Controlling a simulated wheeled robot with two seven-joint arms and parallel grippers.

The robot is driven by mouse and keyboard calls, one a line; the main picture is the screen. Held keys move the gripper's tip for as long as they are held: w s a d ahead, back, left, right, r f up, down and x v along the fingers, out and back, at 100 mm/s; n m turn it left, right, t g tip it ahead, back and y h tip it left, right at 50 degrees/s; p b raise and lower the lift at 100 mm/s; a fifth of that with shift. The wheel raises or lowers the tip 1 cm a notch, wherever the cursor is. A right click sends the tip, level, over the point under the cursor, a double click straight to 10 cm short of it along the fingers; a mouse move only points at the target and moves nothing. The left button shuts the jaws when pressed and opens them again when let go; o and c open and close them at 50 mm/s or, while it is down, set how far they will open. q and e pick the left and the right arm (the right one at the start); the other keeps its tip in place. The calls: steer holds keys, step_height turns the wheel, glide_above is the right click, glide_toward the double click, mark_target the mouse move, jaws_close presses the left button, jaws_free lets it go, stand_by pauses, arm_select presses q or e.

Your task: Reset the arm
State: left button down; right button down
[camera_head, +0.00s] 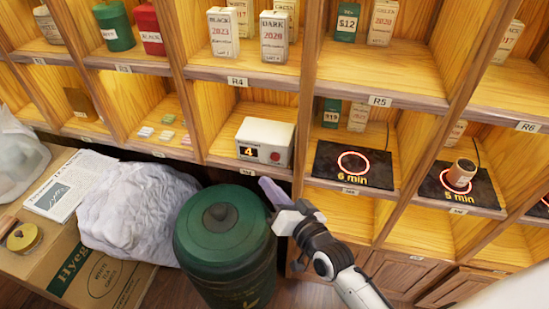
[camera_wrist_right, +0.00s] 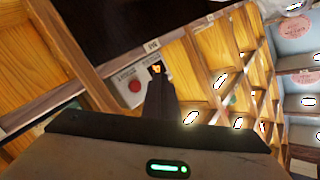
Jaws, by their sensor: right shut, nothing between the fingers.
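My right arm comes in from the bottom right in the head view. Its gripper (camera_head: 272,193) is shut and empty, in front of the shelf just below the white timer box (camera_head: 264,141) and beside the green lidded canister (camera_head: 225,240). In the right wrist view the closed fingers (camera_wrist_right: 157,85) point toward the shelf, with the box (camera_wrist_right: 128,88) and its red button behind them. My left gripper does not show in either view.
A wooden shelf holds tea boxes (camera_head: 274,36) and black mats marked "6 min" (camera_head: 330,175) and "5 min" (camera_head: 480,190). A brown cup (camera_head: 461,172) stands on the "5 min" mat. A cardboard box (camera_head: 85,270) and a crumpled grey bag (camera_head: 135,210) are at left.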

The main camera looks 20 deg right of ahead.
steer(key=shift+f, duration=0.1)
steer(key=s+f+n+g, duration=0.3)
steer(key=s+f, duration=0.5)
steer(key=s, duration=0.3)
steer(key=s+d+f+n+g, duration=0.1)
steer(key=s+f+n+g, duration=0.3)
steer(key=s+f, duration=0.4)
steer(key=s, duration=0.4)
steer(key=shift+d+f+g+h, duration=0.2)
steer(key=shift+g+h, duration=0.1)
steer(key=shift+h, duration=0.1)
steer(key=shift+s, duration=0.1)
stand_by(3.7)
